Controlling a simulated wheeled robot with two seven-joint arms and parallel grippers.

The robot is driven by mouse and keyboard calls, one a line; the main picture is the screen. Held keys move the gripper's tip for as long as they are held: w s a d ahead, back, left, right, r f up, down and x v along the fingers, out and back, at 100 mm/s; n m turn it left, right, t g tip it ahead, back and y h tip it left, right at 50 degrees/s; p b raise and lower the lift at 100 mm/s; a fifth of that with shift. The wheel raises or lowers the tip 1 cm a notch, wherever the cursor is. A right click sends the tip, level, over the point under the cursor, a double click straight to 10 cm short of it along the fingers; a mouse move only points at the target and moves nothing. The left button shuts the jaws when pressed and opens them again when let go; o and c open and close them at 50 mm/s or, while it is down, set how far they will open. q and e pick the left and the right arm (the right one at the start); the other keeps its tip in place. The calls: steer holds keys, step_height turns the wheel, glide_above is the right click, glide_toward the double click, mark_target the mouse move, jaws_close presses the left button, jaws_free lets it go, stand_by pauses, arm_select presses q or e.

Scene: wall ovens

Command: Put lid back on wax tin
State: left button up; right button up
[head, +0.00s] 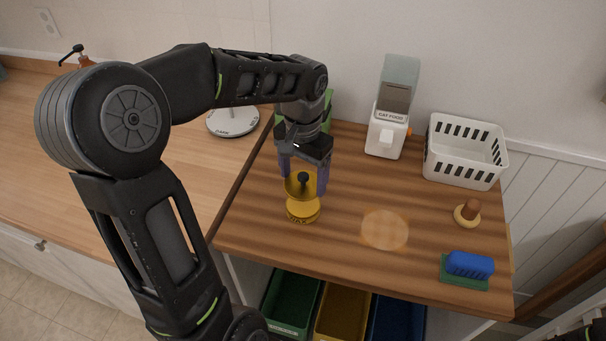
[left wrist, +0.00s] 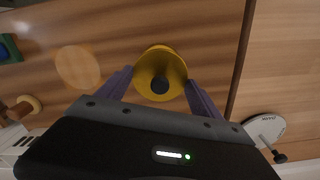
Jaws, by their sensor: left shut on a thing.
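The yellow wax tin (head: 303,213) stands on the wooden worktop, with dark lettering on its front. My left gripper (head: 303,184) points down directly above it and is shut on the yellow lid (head: 296,190), which has a dark round knob. In the left wrist view the lid (left wrist: 172,68) sits between the two purple fingers, with its knob towards the camera. It covers most of the tin below, so the tin's opening is hidden. I cannot tell whether the lid touches the tin. My right gripper does not show.
A round pale mark (head: 385,229) lies right of the tin. A cat food dispenser (head: 387,130) and a white basket (head: 463,166) stand at the back. A wooden-knobbed object (head: 467,214) and a blue brush (head: 469,263) are at the right. Coloured bins (head: 342,312) sit below.

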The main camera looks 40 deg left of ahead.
mark_target(303, 204)
arm_select(q)
steer(key=shift+f+b, duration=2.35)
steer(key=shift+f, duration=0.8)
steer(key=shift+f, duration=0.1)
steer(key=o, duration=1.4)
steer(key=shift+r+p, duration=2.6)
steer(key=shift+r, duration=0.95)
